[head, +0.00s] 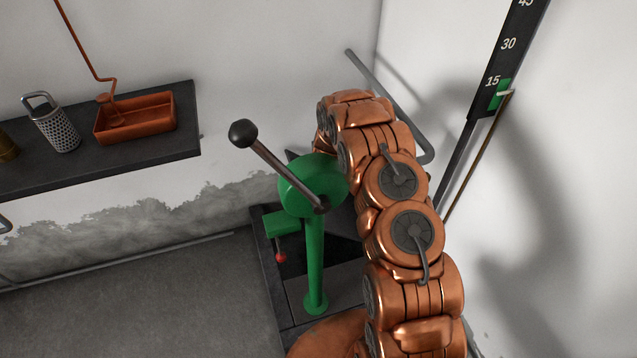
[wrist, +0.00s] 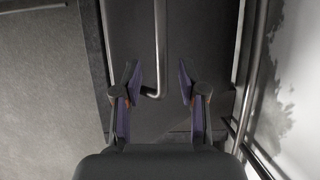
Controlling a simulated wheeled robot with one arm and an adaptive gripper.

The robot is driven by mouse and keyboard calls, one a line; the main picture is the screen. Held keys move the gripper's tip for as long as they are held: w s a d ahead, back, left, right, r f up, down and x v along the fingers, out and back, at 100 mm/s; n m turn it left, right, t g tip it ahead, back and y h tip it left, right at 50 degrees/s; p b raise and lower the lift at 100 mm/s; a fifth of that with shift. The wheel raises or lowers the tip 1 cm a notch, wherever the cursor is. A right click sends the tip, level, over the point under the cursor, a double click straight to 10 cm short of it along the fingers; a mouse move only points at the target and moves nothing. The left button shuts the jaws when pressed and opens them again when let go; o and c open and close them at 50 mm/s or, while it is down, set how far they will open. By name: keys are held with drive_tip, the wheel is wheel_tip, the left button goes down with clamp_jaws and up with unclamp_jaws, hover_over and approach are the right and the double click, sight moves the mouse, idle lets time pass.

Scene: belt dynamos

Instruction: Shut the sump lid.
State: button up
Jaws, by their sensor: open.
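The sump's dark frame (head: 268,262) is in the floor around the green hand pump, with a black opening behind the pump post. A dark plate (head: 342,222), which looks like part of the raised lid, shows between the pump head and my arm; the arm hides much of it. In the wrist view my gripper (wrist: 158,84) is open over a dark flat panel (wrist: 200,45), probably the lid. A grey metal rod (wrist: 160,45) with a bent lower end lies between the fingers, apart from both. I cannot tell its depth. The head view hides my gripper.
The green pump (head: 315,250) with its raised lever (head: 275,165) stands left of my arm. A shelf (head: 180,150) holds a red tray (head: 135,118) and a grater (head: 52,125). A grey rail (head: 385,90) runs by the wall. The floor at left is clear.

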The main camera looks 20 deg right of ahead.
drive_tip(key=v, duration=0.9)
drive_tip(key=shift+r, duration=0.2)
drive_tip(key=shift+s+r, duration=0.1)
